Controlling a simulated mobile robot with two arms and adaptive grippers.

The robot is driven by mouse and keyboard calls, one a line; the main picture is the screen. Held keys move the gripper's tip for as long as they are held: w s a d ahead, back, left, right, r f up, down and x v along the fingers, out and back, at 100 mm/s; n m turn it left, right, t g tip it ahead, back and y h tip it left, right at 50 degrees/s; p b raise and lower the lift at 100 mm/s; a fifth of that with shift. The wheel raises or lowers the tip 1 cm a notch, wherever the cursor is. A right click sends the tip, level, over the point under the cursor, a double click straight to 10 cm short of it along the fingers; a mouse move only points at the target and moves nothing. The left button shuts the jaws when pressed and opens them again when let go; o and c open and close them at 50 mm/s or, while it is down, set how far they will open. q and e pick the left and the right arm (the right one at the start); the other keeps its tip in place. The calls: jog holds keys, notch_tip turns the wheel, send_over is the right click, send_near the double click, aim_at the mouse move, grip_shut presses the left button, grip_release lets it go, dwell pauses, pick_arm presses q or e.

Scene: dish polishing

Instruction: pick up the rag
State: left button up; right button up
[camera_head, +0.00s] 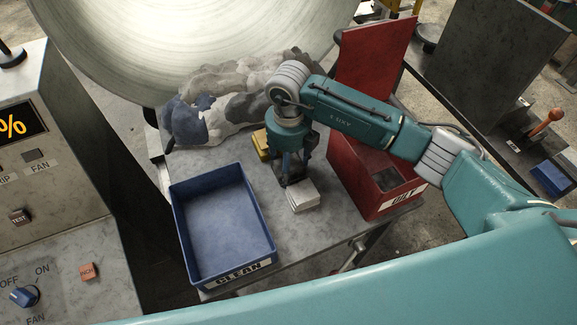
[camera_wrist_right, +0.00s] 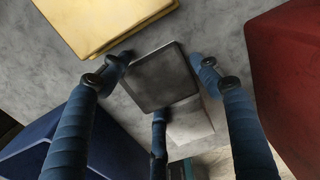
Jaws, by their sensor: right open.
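A small stack of folded white cloth (camera_head: 305,198) lies on the grey table, between the blue bin and the red box. My right gripper (camera_head: 293,178) points down at its far edge, fingers open. In the right wrist view the gripper (camera_wrist_right: 162,85) has its blue fingers spread around a dark grey square (camera_wrist_right: 160,77). I cannot tell whether that square is a rag or another flat item. The pale folded cloth (camera_wrist_right: 190,122) shows beside it, partly behind a finger. A yellow folded cloth (camera_head: 261,146) lies just behind the gripper. My left gripper is out of view.
The blue bin marked CLEAN (camera_head: 222,225) stands at left, the red lidded box marked OILY (camera_head: 375,165) close at right. A heap of grey, white and blue cloth (camera_head: 225,105) lies behind, below a large round metal dish (camera_head: 190,45). A control panel (camera_head: 45,200) stands far left.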

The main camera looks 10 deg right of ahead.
jog(key=c, duration=0.9)
jog(key=shift+r, duration=0.1)
